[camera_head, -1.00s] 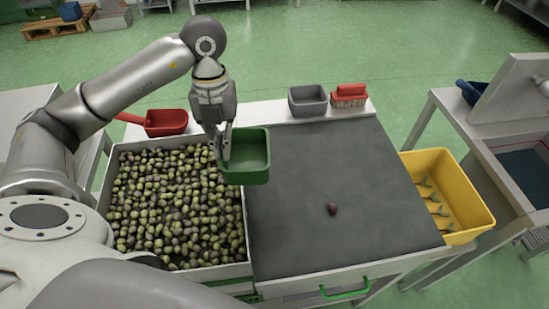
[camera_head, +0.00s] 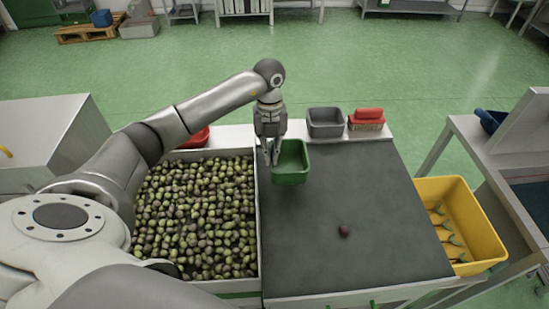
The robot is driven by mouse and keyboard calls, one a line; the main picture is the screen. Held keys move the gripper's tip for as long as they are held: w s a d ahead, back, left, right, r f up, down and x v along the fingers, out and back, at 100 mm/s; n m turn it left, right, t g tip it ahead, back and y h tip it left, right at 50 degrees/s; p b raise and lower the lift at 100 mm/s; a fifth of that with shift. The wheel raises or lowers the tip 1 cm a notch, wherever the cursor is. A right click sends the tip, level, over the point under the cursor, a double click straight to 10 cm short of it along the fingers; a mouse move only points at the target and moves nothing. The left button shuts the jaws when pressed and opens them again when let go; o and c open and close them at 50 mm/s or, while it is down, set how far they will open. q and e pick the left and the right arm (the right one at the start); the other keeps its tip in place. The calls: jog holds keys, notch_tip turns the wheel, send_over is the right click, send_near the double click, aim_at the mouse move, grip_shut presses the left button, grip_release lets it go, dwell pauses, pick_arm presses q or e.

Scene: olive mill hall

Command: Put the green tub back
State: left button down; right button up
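The green tub (camera_head: 290,178) is empty inside and hangs near the back left of the dark sorting surface, close to the olive bin's back right corner. My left gripper (camera_head: 270,158) is shut on the tub's left wall, its fingers pointing down. I cannot tell exactly how high the tub is above the surface. My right gripper is not in view.
A bin full of olives (camera_head: 258,235) is left of the dark mat (camera_head: 330,255), where one dark olive (camera_head: 343,230) lies. A grey tub (camera_head: 325,122), a red-topped brush (camera_head: 367,119) and a partly hidden red scoop (camera_head: 196,138) are at the back. A yellow crate (camera_head: 470,225) with leafy sprigs is right.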

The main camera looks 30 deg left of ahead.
aim_at(288, 162)
pick_arm(q)
jog(key=shift+w+f, duration=0.8)
jog(key=shift+f, duration=0.2)
notch_tip(288, 162, down, 2)
jog(key=shift+f+p, duration=0.1)
jog(key=shift+p, duration=0.7)
jog(key=shift+f, duration=0.35)
jog(key=shift+f, duration=0.2)
jog(key=c, duration=1.6)
grip_release()
jog(key=shift+c, duration=0.2)
